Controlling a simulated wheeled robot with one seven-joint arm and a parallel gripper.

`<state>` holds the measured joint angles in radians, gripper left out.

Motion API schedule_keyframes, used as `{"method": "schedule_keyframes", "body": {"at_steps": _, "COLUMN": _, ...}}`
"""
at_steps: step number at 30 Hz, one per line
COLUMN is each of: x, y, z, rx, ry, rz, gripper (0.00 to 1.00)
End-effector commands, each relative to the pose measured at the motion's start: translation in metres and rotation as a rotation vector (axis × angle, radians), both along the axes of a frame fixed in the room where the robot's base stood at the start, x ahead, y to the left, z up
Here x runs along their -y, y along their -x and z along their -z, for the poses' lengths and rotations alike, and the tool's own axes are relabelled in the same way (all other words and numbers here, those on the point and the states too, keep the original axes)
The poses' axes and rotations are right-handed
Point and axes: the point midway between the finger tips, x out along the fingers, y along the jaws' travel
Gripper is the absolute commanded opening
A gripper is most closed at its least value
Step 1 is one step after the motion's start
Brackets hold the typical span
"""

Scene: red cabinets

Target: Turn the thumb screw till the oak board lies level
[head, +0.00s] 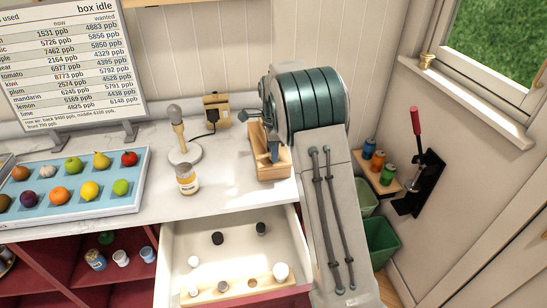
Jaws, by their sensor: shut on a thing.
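My gripper (273,152) shows only in small part at the light wooden fixture on the counter, below and left of the big teal drum of my arm. It is shut at the fixture, on what appears to be the thumb screw. The screw itself is too small and too covered to make out. The oak board (269,172) appears to be the light wooden piece of this fixture, near the counter's right end. My arm hides part of it. I cannot tell whether it lies level.
An open drawer (180,245) with several knobs juts out below the counter. A jar (187,179), a microphone-like stand (184,150) and a fruit tray (77,198) stand left. A shelf of small cans (378,161), a red-handled lever (416,122) and green bins (381,238) are right.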

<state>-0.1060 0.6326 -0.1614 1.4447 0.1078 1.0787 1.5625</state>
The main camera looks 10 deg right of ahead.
Motion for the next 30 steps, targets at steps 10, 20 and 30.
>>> {"method": "schedule_keyframes", "body": {"at_steps": 10, "x": 0.0, "y": 0.0, "z": 0.0, "rx": -0.001, "ry": 0.0, "rz": -0.003, "gripper": 0.33}}
{"method": "schedule_keyframes", "body": {"at_steps": 20, "x": 0.0, "y": 0.0, "z": -0.02, "rx": 0.0, "ry": 0.0, "rz": -0.003, "gripper": 0.33}}
{"method": "schedule_keyframes", "body": {"at_steps": 30, "x": 0.0, "y": 0.0, "z": -0.041, "rx": -0.001, "ry": 0.0, "rz": -0.003, "gripper": 0.33}}
